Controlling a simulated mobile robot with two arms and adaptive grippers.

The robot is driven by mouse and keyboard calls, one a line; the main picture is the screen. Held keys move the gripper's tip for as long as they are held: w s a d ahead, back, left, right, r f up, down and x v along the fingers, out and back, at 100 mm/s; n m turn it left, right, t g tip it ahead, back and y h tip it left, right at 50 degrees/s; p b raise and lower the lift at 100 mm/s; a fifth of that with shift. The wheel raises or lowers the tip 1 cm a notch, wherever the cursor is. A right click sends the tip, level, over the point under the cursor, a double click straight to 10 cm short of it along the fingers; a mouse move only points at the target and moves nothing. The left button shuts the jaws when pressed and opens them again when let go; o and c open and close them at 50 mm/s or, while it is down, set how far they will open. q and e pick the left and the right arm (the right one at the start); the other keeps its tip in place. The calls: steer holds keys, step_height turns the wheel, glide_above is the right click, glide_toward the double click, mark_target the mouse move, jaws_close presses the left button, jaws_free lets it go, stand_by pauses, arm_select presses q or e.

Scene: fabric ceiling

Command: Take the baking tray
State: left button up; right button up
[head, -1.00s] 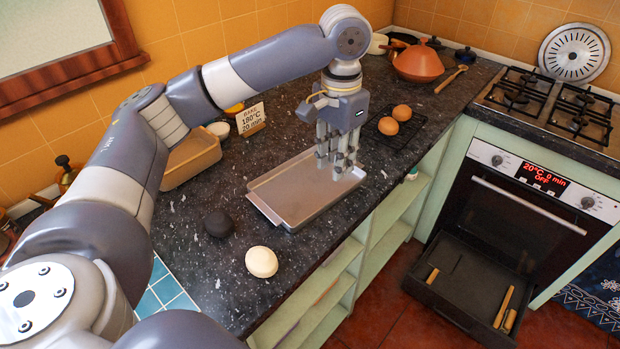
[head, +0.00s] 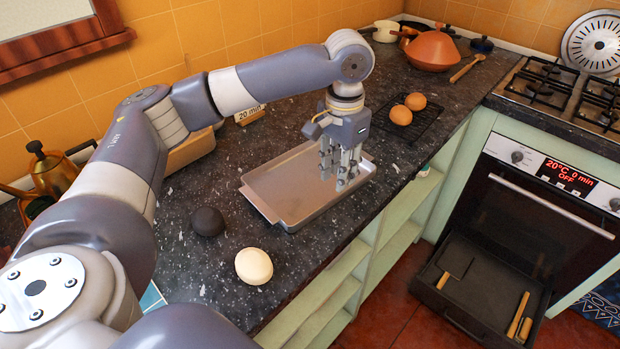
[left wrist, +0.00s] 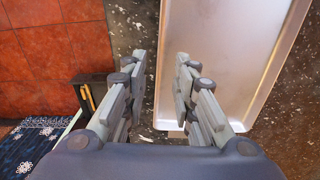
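The baking tray (head: 290,190) is a shallow grey metal tray lying flat on the dark speckled counter, empty. It also shows in the left wrist view (left wrist: 225,55), on the right side of the picture. My left gripper (head: 340,183) points down over the tray's right end. In the left wrist view its fingers (left wrist: 160,95) are apart with nothing between them, near one long edge of the tray. I cannot tell whether the fingers touch the tray. My right gripper is not in view.
A black ball (head: 207,222) and a pale dough ball (head: 253,265) lie left of the tray.

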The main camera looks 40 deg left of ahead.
arm_select(q)
steer(key=shift+w+f, duration=0.15)
steer(key=shift+f, duration=0.55)
steer(key=shift+d+f, duration=0.15)
steer(key=shift+f, duration=2.15)
jaws_close()
